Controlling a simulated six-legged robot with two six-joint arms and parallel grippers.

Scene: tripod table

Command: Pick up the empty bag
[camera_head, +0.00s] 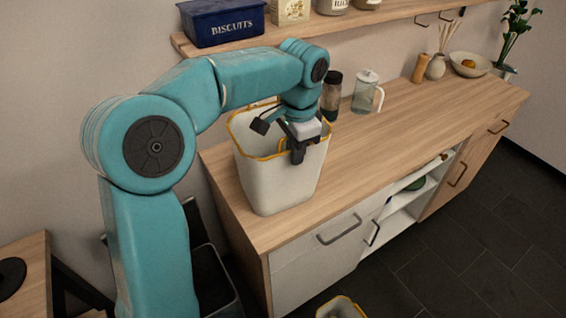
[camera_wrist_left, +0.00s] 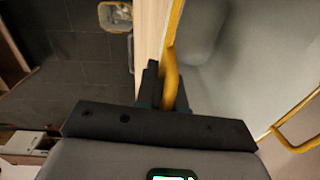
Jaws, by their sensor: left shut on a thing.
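The empty bag (camera_head: 280,186) is pale, with a yellow rim and an open top. In the head view it stands upright at the counter's near left end; I cannot tell whether its base touches the wood. My left gripper (camera_head: 298,152) reaches over its front rim and is shut on it. In the left wrist view the yellow rim sits between the fingertips of my left gripper (camera_wrist_left: 164,92), and the pale inside of the bag (camera_wrist_left: 235,65) fills the right side, with nothing seen in it. My right gripper is not in view.
A dark shaker (camera_head: 331,97) and a glass pitcher (camera_head: 367,92) stand behind the bag on the counter (camera_head: 420,115). A shelf above holds a blue biscuit tin (camera_head: 222,22). Another yellow-rimmed container (camera_head: 341,308) is on the floor.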

